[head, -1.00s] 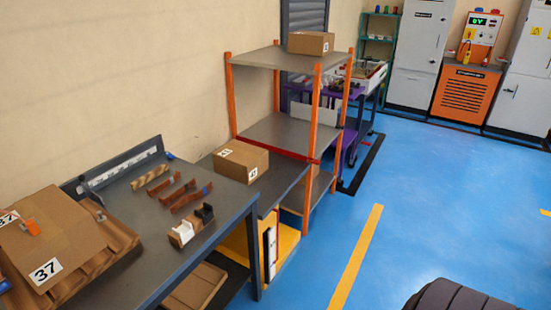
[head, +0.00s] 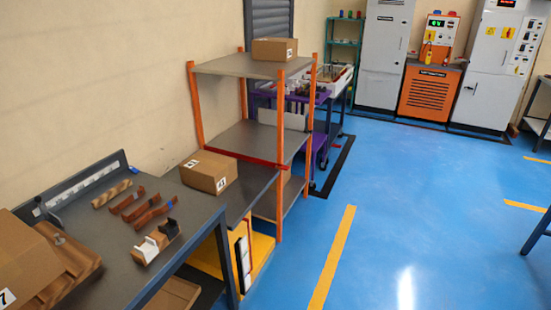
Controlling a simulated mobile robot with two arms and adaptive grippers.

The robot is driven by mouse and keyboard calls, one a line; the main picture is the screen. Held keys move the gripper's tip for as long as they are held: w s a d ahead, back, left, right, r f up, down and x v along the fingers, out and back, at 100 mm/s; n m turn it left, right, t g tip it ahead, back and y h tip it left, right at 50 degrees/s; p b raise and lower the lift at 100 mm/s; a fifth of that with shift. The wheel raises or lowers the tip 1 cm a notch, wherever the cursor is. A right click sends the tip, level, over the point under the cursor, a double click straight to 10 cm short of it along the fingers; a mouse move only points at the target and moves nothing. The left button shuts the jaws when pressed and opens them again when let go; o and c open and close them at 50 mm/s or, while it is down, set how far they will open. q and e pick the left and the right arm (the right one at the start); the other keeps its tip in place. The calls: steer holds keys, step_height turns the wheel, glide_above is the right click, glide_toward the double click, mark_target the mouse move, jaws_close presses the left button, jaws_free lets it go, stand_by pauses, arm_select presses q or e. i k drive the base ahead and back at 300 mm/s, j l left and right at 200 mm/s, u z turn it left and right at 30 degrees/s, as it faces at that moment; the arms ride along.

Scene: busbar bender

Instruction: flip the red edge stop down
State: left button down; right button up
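A red strip (head: 247,158) runs along the front edge of the middle shelf of the orange-posted rack (head: 281,110). It looks like the red edge stop, but whether it stands up or hangs down is too small to tell. The middle shelf (head: 248,138) behind it looks empty. Neither of my grippers is in view.
A cardboard box (head: 209,172) sits on a lower surface left of the rack, another (head: 274,50) on its top shelf. A workbench (head: 197,214) with copper-coloured parts stands at left. A purple cart (head: 318,145) stands behind the rack. Blue floor (head: 400,220) to the right is clear.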

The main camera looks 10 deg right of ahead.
mark_target(249, 158)
steer(key=i+l+u, duration=0.1)
steer(key=i+l, duration=0.3)
steer(key=i+l+u, duration=0.15)
steer(key=i+l, duration=0.25)
steer(key=i, duration=0.2)
steer(key=i+l+u, duration=0.1)
steer(key=i+l, duration=0.4)
steer(key=i+l+u, duration=0.1)
steer(key=i+l, duration=0.35)
steer(key=i+l+u, duration=0.15)
steer(key=i+l, duration=0.3)
steer(key=l, duration=0.15)
steer(key=i+l+u, duration=0.1)
steer(key=i+l, duration=0.3)
steer(key=l, duration=0.2)
